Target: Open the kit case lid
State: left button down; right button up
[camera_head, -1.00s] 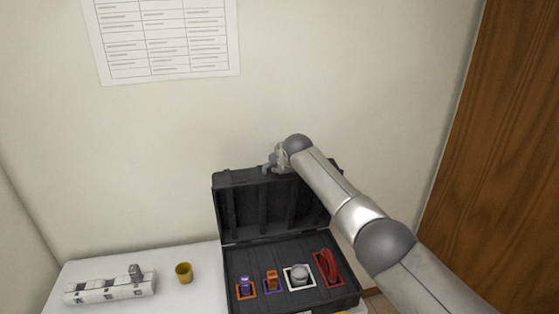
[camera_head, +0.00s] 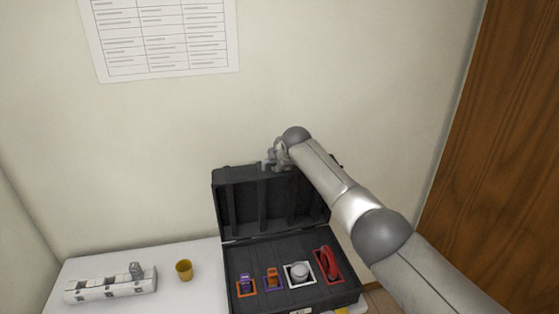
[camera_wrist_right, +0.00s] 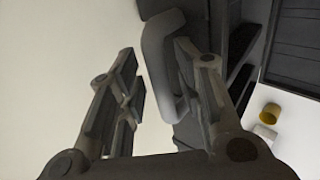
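The black kit case stands at the right of the white table, its lid (camera_head: 240,203) raised upright against the wall side and its base (camera_head: 335,295) flat. In the base lie a purple item (camera_head: 246,283), an orange item (camera_head: 272,277), a round grey item (camera_head: 300,271) and a red item (camera_head: 328,262), each in a coloured frame. My right gripper (camera_head: 271,160) is at the lid's top edge. In the right wrist view its fingers (camera_wrist_right: 150,100) are apart, with the case's grey handle (camera_wrist_right: 158,65) between them, near the right finger. My left gripper is not seen.
A yellow cup (camera_head: 184,271) and a white device (camera_head: 110,287) with a grey part on top stand on the white table (camera_head: 205,262) left of the case. The wall is close behind the lid. A wooden panel (camera_head: 500,150) is at the right.

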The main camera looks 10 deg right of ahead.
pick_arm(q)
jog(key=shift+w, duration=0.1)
pick_arm(e)
jog(key=shift+f, duration=0.2)
jog(key=shift+v, duration=1.75)
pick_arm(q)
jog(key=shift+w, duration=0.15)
pick_arm(e)
jog(key=v, duration=0.8)
jog(key=shift+s+r, duration=0.15)
jog(key=shift+r, duration=0.2)
